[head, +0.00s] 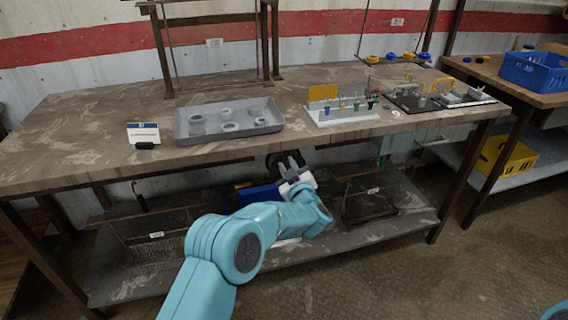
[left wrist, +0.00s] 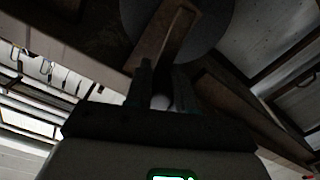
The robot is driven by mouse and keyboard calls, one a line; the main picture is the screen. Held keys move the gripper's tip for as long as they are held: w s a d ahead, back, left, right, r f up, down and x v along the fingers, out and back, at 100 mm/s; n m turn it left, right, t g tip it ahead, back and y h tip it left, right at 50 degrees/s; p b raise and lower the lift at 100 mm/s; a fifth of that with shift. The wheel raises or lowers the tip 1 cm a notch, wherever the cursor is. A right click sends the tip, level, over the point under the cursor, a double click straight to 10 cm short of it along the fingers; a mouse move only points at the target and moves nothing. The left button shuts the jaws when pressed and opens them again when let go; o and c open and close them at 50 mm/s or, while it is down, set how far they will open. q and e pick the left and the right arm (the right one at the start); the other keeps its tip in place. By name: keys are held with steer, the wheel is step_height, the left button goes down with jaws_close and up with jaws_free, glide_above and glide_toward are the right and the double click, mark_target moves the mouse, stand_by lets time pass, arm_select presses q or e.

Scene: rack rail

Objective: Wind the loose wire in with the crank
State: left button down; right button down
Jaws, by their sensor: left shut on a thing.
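My left gripper (head: 291,163) reaches in under the front edge of the bench. In the left wrist view its two dark fingers (left wrist: 165,85) are shut around a small pale rounded knob (left wrist: 160,102), which looks like the crank's handle. A brown crank arm (left wrist: 165,35) runs up from there across a grey disc (left wrist: 207,30). In the head view a dark round drum (head: 272,165) shows partly behind the gripper, below the bench edge. I cannot make out the loose wire in either view. My right gripper is not in view.
The wooden bench (head: 80,125) carries a grey tray (head: 180,130) of round parts, a small sign (head: 143,133) and a tool rack (head: 340,117). The lower shelf (head: 400,215) holds a wire basket and a blue bin (head: 258,194) close to my arm. Bench legs stand at both sides.

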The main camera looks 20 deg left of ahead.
arm_select(q)
steer(key=shift+w+d+r+m+p, duration=0.1)
steer(key=shift+w+d+m+p, duration=0.2)
steer(key=shift+m, duration=0.4)
steer(key=shift+w+d+r+m+p, duration=0.1)
steer(key=shift+d+m+p, duration=0.3)
steer(key=shift+m, duration=0.3)
steer(key=shift+f, duration=0.1)
steer(key=c, duration=1)
jaws_free()
steer(key=shift+o, duration=0.2)
steer(key=v, duration=1.6)
steer(key=shift+p, duration=0.4)
steer(key=shift+d, duration=0.1)
